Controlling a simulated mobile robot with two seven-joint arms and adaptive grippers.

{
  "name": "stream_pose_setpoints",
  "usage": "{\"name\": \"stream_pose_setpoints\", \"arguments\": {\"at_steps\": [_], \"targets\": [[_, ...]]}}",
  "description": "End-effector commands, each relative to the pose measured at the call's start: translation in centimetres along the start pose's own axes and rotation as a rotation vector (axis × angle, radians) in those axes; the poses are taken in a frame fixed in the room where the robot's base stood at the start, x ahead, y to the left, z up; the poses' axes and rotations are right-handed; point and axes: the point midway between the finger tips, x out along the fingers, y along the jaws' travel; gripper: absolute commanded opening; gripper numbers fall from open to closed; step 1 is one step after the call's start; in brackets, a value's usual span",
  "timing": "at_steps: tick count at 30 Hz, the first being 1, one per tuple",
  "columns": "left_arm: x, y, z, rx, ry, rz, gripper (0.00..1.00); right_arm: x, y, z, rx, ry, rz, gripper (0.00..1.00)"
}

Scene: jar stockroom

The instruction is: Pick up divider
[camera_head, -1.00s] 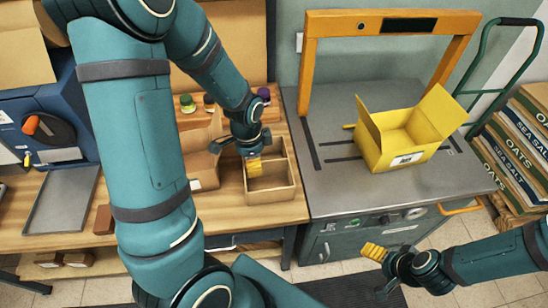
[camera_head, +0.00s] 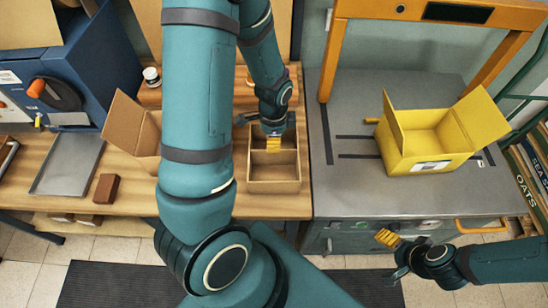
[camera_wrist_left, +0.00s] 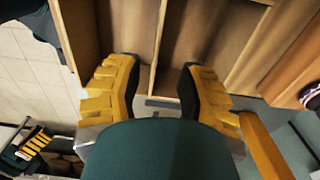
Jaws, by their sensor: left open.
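An open-topped cardboard box (camera_head: 275,187) stands on the wooden bench in the head view, with a thin divider (camera_head: 287,157) across its inside. My left gripper (camera_head: 273,144) points down over the box and is open. In the left wrist view its two yellow-padded fingers (camera_wrist_left: 160,88) are spread apart, and a thin upright panel, apparently the divider (camera_wrist_left: 158,45), shows in the gap between them. I cannot tell whether either finger touches it. My right gripper (camera_head: 388,238) hangs in front of the grey counter, away from the box; its finger gap is not clear.
A yellow open carton (camera_head: 430,150) stands on the grey counter (camera_head: 350,190) under an orange frame (camera_head: 335,60). An open cardboard carton (camera_head: 133,125), a brown block (camera_head: 107,188) and a metal tray (camera_head: 66,163) are left of my left arm.

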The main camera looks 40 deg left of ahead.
Motion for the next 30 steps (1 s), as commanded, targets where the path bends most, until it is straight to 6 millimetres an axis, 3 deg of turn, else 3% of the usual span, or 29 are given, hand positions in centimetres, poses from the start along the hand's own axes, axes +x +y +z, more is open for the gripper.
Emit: {"name": "stream_pose_setpoints", "arguments": {"at_steps": [12,23,26,30], "targets": [[4.8,0.5,0.0,0.0,-0.002,0.002,0.38,0.8,0.2,0.1,0.0,0.0,0.001,0.8],[5.4,0.4,0.0,-0.001,0.0,0.0,0.37,0.8,0.2,0.1,0.0,0.0,0.002,0.8],[5.4,0.4,0.0,-0.001,0.0,0.0,0.02,0.8,0.2,0.1,-0.001,0.0,0.002,0.8],[5.4,0.4,0.0,-0.001,0.0,0.0,0.0,0.8,0.2,0.1,-0.001,0.0,0.001,0.8]]}}
